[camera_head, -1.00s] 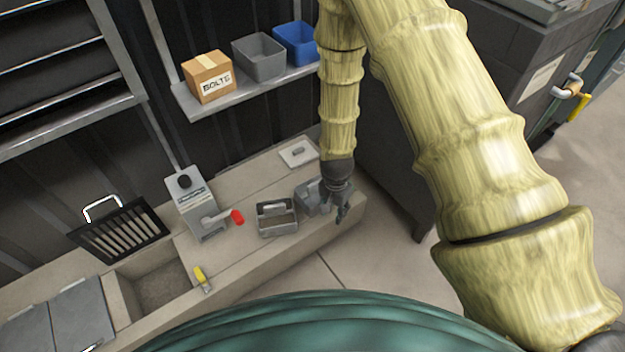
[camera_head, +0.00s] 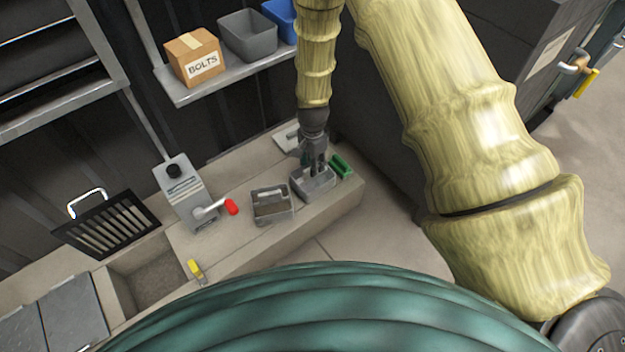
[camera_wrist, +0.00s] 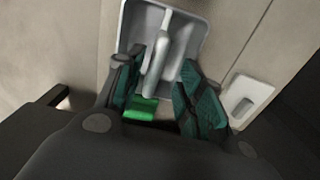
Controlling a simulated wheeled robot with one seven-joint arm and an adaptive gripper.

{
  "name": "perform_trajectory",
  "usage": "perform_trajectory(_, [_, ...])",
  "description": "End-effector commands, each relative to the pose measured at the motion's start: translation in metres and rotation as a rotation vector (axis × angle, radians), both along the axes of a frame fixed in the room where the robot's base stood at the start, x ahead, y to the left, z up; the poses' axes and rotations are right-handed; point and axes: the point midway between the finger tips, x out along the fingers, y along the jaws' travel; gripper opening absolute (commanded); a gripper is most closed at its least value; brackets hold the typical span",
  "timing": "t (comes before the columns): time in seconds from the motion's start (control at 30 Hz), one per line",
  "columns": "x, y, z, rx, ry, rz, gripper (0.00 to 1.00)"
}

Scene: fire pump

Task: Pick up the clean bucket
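The light grey bucket with a raised handle (camera_head: 314,187) stands on the concrete ledge, and its inside looks clean. It also shows in the wrist view (camera_wrist: 192,38). My gripper (camera_head: 316,172) points down over this bucket. In the wrist view my gripper (camera_wrist: 165,85) is open, its two dark green-padded fingers apart, with the bar handle seen between them. I cannot tell whether the fingers touch the handle. A similar grey bucket with brownish contents (camera_head: 272,205) stands just to the left.
A green object (camera_head: 341,166) lies right beside the clean bucket. A pale plate (camera_head: 288,138) lies behind. A grey box with a red-tipped lever (camera_head: 185,192), a yellow-handled tool (camera_head: 196,270) and an open grate (camera_head: 112,227) are further left. A dark cabinet (camera_head: 385,150) stands at right.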

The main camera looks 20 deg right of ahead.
Motion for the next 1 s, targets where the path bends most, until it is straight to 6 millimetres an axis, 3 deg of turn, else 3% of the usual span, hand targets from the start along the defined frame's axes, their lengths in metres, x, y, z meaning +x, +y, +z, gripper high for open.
perform_trajectory(0.4, [-0.008,0.002,-0.047,0.000,0.001,0.003,0.38])
perform_trajectory(0.7, [-0.008,0.002,-0.049,0.000,0.000,0.002,0.38])
perform_trajectory(0.9, [-0.008,0.002,-0.049,0.000,0.001,0.003,0.01])
perform_trajectory(1.0, [-0.008,0.002,-0.049,0.000,0.001,0.003,0.00])
